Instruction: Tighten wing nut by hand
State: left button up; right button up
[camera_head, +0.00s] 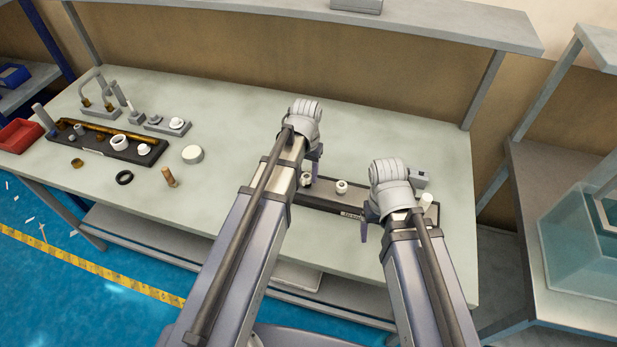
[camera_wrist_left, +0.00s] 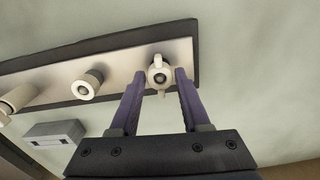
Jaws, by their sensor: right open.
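A white wing nut (camera_wrist_left: 158,76) sits on a fitting on a long tray with a pale top and dark edge (camera_wrist_left: 112,75). Its two wings point up and down in the left wrist view. My left gripper (camera_wrist_left: 161,78) has its purple fingers on either side of the nut; whether they press on it is not clear. My right gripper (camera_head: 372,222) is open over the tray's right part, beside a white upright cylinder (camera_head: 426,200).
A small grey box (camera_head: 419,178) lies behind the right gripper. At the left of the bench (camera_head: 235,160) are another dark tray (camera_head: 118,150) with parts, a red bin (camera_head: 18,134) and loose rings.

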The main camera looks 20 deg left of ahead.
pick_arm(q)
notch_tip(320, 180, up, 4)
jog(key=p, duration=0.3)
jog(key=shift+f+p, duration=0.2)
jog(key=shift+p, duration=0.15)
pick_arm(e)
notch_tip(320, 180, up, 4)
jog(key=shift+f, duration=0.2)
pick_arm(q)
jog(key=shift+o, duration=0.2)
jog(key=o, duration=0.5)
jog(key=shift+o, duration=0.3)
jog(key=n, duration=0.4)
jog(key=shift+n, duration=0.3)
jog(key=n, duration=0.4)
jog(key=shift+n, duration=0.3)
